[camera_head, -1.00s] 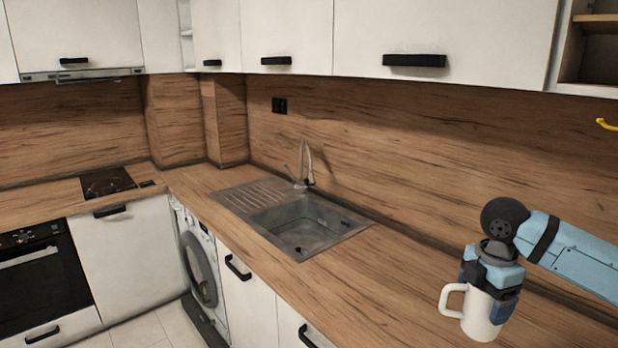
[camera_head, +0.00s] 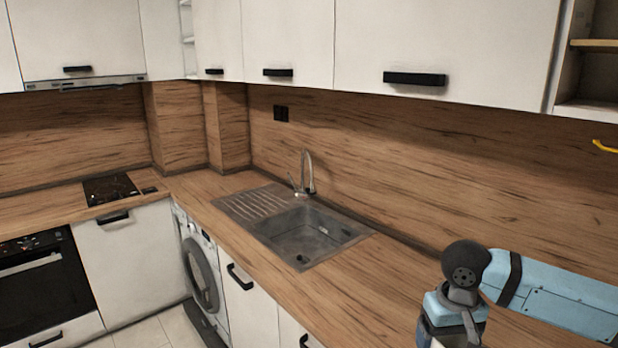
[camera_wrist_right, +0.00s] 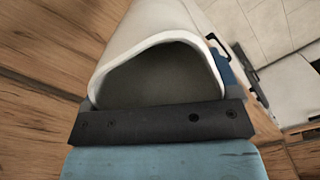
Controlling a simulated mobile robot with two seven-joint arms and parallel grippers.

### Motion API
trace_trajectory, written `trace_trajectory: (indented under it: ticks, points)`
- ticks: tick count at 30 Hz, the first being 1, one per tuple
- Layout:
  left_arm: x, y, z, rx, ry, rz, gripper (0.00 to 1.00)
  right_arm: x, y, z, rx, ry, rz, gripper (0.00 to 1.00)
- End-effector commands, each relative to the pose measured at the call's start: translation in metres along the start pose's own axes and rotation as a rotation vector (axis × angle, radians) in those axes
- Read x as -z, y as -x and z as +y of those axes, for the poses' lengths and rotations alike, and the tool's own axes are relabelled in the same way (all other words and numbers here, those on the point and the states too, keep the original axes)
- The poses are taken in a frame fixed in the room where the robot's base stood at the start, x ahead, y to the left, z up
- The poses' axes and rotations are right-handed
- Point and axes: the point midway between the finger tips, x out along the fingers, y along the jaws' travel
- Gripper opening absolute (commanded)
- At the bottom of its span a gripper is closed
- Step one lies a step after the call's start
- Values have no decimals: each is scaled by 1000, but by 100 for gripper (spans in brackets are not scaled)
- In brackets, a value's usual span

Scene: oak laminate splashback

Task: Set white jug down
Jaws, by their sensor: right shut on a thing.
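The white jug (camera_wrist_right: 165,18) fills the upper middle of the right wrist view, its open rim facing the camera and its inside dark. My right gripper (camera_wrist_right: 160,122) is shut on it, with a dark finger part across the near side of the rim. In the head view my right gripper (camera_head: 452,328) is at the bottom edge, over the front of the counter right of the sink. Most of the jug is cut off below that frame, so its base and any contact with the counter are hidden. My left gripper is in neither view.
The wooden countertop (camera_head: 395,280) is clear between the sink (camera_head: 308,240) and my right arm. A faucet (camera_head: 305,172) stands behind the sink. The counter's front edge drops to white cabinets with black handles (camera_head: 239,277). A yellow item (camera_head: 604,146) is at the far right.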

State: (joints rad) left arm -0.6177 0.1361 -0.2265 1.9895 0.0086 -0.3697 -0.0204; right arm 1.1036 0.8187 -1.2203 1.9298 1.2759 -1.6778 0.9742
Motion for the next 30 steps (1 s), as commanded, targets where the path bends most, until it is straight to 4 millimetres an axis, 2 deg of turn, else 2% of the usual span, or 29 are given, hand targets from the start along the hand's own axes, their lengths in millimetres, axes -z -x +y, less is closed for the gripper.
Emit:
trace_trajectory:
  ticks: [4, 10, 15, 30]
  points:
    - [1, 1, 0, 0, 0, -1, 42, -6, -6, -3, 1, -59, -2, 42]
    - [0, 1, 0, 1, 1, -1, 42, -33, -42, -5, 1, -67, -5, 42]
    - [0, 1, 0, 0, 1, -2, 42, -50, -61, -6, 1, -66, -2, 42]
    - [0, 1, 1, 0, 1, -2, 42, -52, -64, -6, 1, -66, 1, 42]
